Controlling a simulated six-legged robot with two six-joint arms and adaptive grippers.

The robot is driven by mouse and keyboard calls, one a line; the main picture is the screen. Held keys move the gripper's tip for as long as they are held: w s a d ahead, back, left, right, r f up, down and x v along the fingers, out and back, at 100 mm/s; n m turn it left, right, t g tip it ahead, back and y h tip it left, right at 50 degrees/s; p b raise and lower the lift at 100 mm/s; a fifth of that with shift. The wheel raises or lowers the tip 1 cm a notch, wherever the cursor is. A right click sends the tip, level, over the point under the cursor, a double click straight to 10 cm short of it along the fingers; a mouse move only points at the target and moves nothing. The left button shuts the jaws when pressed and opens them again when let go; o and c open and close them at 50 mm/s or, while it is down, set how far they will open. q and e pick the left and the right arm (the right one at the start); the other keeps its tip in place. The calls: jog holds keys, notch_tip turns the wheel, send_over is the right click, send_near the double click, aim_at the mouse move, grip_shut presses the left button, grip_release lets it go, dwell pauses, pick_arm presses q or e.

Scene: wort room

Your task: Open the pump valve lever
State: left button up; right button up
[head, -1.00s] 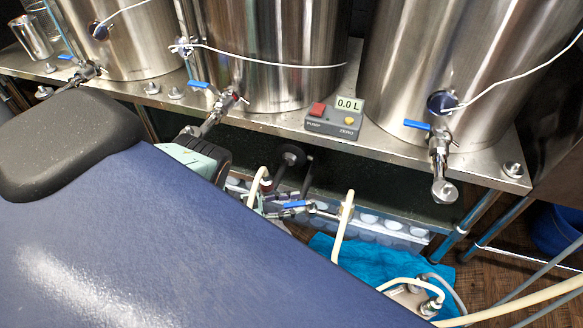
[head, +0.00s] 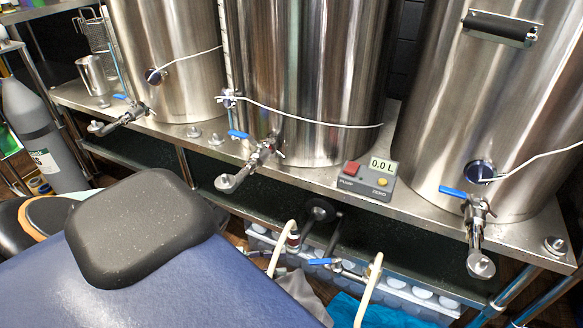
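The pump valve lever (head: 325,262) is a small blue handle below the shelf, between two cream hoses, low in the middle of the head view. It lies roughly level, its free end to the left of a small metal valve body. I cannot tell whether the valve is open. My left gripper (head: 244,248) shows at most as a small part past the edge of my blue body, to the left of the lever. Its fingertips are not clear, and I see no contact with the lever. My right gripper is not in view.
Three steel kettles stand on the shelf, with blue-levered taps at left (head: 122,97), middle (head: 238,134) and right (head: 454,192). The pump control box (head: 368,181) reads 0.0 L. Cream hoses (head: 368,290) rise beside the lever. A blue cloth (head: 345,310) lies below. A grey cylinder (head: 45,135) stands left.

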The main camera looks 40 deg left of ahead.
pick_arm(q)
jog(key=shift+s+a, duration=0.3)
jog(key=shift+c, duration=0.3)
